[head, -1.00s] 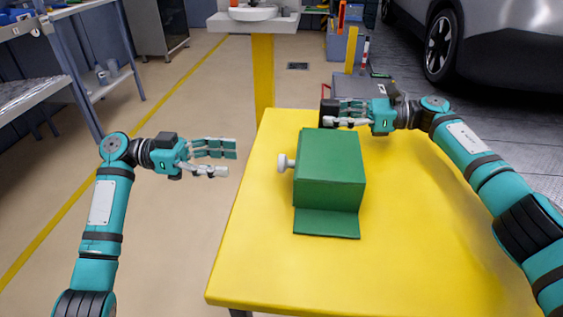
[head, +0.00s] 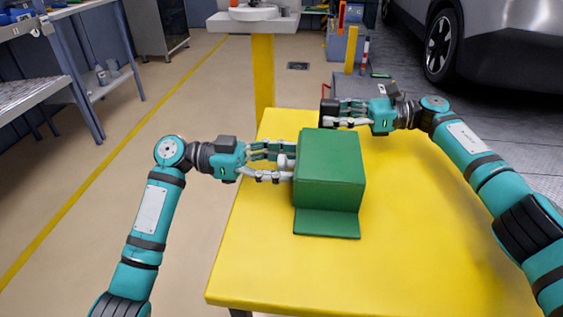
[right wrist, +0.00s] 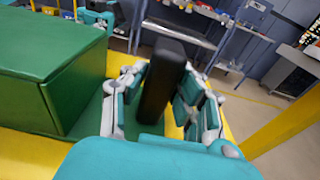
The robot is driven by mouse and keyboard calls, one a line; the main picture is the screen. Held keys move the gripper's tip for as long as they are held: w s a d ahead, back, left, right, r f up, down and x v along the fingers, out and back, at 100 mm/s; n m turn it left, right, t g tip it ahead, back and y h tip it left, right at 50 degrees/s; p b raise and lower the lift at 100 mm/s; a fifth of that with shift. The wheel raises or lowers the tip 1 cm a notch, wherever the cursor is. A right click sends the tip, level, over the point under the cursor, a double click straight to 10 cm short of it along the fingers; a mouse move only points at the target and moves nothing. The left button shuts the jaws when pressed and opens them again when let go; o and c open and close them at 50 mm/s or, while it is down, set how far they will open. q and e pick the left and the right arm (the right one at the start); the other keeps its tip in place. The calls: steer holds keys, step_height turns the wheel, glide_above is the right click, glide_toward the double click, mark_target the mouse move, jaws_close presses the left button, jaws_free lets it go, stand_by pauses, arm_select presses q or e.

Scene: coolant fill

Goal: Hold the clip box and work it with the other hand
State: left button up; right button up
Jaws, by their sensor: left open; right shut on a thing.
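The green clip box (head: 331,168) sits on the yellow table (head: 262,262), with a flat green flange at its front. A white knob (head: 282,160) sticks out of its left side. My left gripper (head: 287,162) is open at that side, its fingers around the knob; contact is unclear. My right gripper (head: 338,113) is shut on a black upright bar (head: 327,108) behind the box. In the right wrist view the bar (right wrist: 162,80) stands between the fingers, over a green base strip (right wrist: 90,122) beside the box (right wrist: 45,65).
The table's right and front parts are clear. A yellow post (head: 263,75) and a white sink (head: 253,18) stand beyond the far edge. A grey car (head: 500,45) is at the back right, and a shelf rack (head: 100,80) at the left.

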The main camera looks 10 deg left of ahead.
arm_select(q)
jaws_close()
stand_by(0.4)
steer(key=a, duration=0.7)
steer(key=shift+a, duration=0.4)
arm_select(e)
steer(key=shift+w+d, duration=0.1)
arm_select(q)
jaws_free()
